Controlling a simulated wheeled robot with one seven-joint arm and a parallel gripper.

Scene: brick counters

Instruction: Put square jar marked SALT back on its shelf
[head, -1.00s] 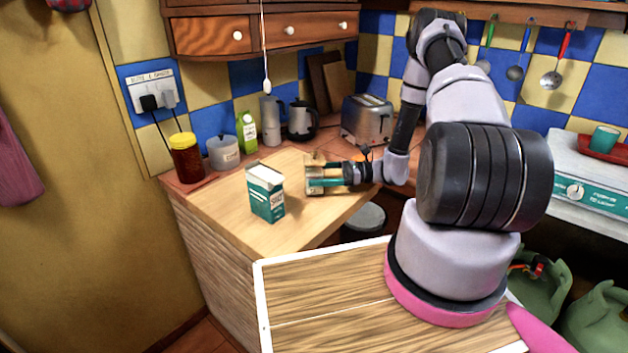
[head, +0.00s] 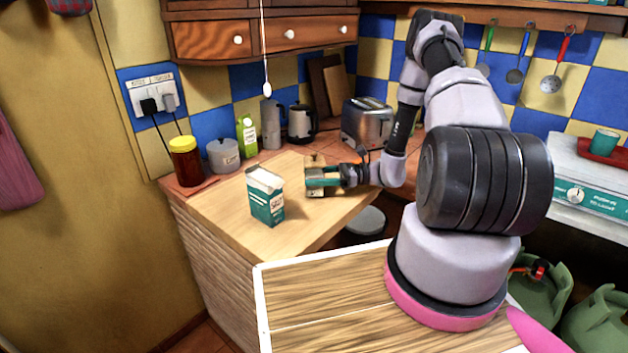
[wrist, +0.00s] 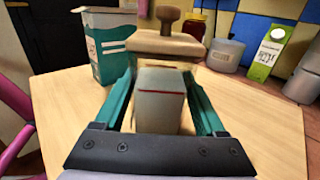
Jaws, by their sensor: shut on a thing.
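A square jar with a wooden lid and round knob (wrist: 165,45) stands on the wooden counter top, as far as I can tell. Its pale body (wrist: 160,88) has a thin red line; I can read no SALT mark on it. My gripper (head: 322,178) comes in from the right at the counter's right side, its teal fingers shut on the jar's sides. The jar also shows in the head view, its lid (head: 314,160) above the fingers. Its lower part is partly hidden by the gripper. No shelf place for it is clearly seen.
A teal and white carton (head: 266,198) stands near the jar, left in the head view. A red-brown jar (head: 186,162), grey pot (head: 223,156), green carton (head: 246,136) and toaster (head: 367,122) line the back. The counter's front (head: 290,238) is clear.

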